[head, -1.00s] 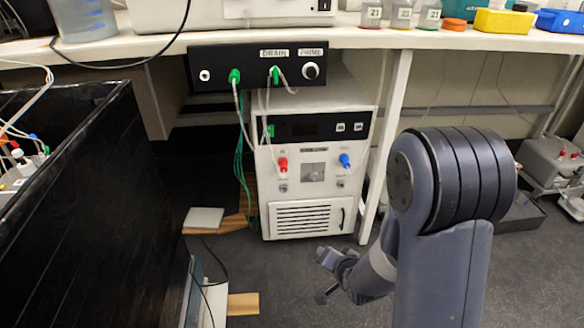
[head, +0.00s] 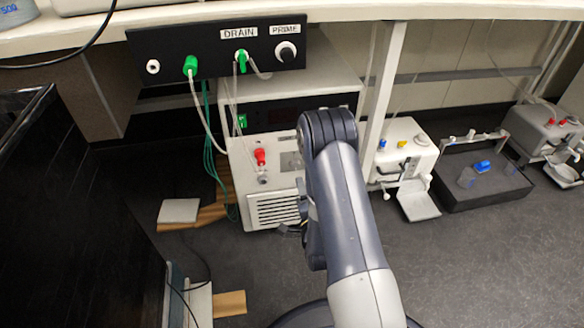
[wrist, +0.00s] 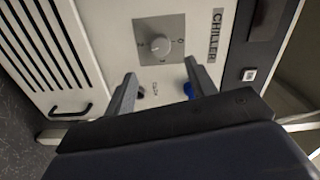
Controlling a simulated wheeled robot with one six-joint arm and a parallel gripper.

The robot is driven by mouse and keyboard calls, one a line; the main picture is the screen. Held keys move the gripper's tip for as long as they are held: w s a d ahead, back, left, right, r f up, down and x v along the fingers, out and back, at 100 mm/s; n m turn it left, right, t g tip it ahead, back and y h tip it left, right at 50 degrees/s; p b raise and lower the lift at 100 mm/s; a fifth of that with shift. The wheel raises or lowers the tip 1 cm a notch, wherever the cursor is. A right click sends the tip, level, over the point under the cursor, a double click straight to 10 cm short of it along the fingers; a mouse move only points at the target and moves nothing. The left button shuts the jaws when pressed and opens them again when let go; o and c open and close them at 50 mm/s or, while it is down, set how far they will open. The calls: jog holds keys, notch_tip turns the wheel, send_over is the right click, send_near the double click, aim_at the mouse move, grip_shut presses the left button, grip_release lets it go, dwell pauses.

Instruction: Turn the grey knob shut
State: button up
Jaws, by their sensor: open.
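The grey knob (wrist: 160,46) sits on a square grey plate (wrist: 146,26) on the white chiller's front in the wrist view. Small marks stand around it on the plate. In the head view only part of the plate (head: 291,161) shows; my arm covers the rest and the knob cannot be made out. My gripper (wrist: 160,68) is open and empty. Its two fingers point toward the chiller front, apart from the knob, which appears just beyond and between the fingertips. My gripper is mostly hidden behind my arm in the head view.
A blue valve (wrist: 188,89) sits by the right finger. A red valve (head: 260,157) is on the chiller's left side. A black panel (head: 215,52) with green connectors, tubes and a PRIME knob (head: 286,52) hangs above. A bench leg (head: 384,75) stands right of the chiller.

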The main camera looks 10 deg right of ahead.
aim_at(295, 167)
jog(key=w+b, duration=0.2)
jog(key=w, duration=0.7)
jog(key=shift+w, duration=0.2)
jog(key=c, duration=1)
jog(key=shift+o, duration=0.2)
